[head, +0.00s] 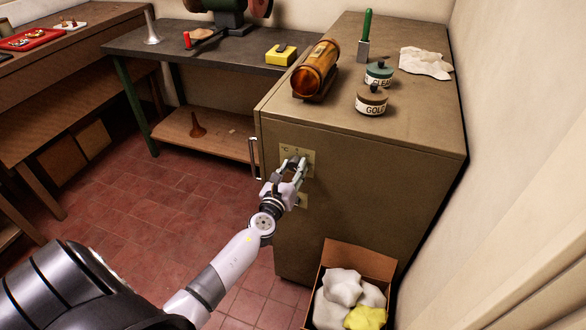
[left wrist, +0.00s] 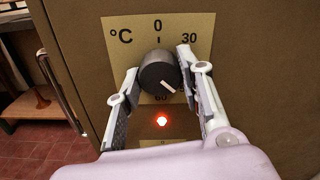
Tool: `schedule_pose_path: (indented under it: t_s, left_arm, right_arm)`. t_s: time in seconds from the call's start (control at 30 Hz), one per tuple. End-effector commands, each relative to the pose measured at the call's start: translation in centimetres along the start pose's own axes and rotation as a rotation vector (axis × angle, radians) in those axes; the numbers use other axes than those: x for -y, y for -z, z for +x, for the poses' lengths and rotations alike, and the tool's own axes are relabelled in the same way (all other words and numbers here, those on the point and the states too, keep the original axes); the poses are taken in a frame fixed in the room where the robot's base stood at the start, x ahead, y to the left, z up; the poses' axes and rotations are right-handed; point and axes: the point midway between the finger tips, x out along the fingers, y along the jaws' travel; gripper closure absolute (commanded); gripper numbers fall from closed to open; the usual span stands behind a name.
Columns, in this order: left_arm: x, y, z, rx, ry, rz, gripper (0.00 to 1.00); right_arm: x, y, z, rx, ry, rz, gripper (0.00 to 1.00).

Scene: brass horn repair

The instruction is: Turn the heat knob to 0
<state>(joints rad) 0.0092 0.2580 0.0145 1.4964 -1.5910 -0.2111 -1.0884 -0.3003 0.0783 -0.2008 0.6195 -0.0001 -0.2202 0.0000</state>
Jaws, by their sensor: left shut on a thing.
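The dark round heat knob (left wrist: 157,72) sits on a tan dial plate (left wrist: 118,52) on the front of the olive cabinet. The plate reads °C, with 0 at the top, 30 at the right and 60 at the bottom. The knob's white mark points down and to the right, between 30 and 60. My left gripper (head: 293,163) is shut on the knob, one finger on each side in the left wrist view. A red light (left wrist: 161,122) glows below the knob. My right gripper is not in view.
The cabinet (head: 350,185) has a vertical handle (head: 253,158) left of the dial. The tiled floor to the left is clear.

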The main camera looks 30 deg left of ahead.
Motion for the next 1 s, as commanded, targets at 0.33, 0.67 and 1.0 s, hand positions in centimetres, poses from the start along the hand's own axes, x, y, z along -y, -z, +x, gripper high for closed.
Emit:
schedule_pose_path:
  t_s: [0.33,0.67,1.0]
  left_arm:
    - [0.0,0.0,0.0,0.0,0.0,0.0,0.93]
    - [0.0,0.1,0.0,0.0,0.0,-0.054,0.93]
    - [0.0,0.2,0.0,0.001,0.0,-0.3,0.93]
  right_arm:
    - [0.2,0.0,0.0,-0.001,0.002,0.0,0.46]
    - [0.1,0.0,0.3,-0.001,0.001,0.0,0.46]
    - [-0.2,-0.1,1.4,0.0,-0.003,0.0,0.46]
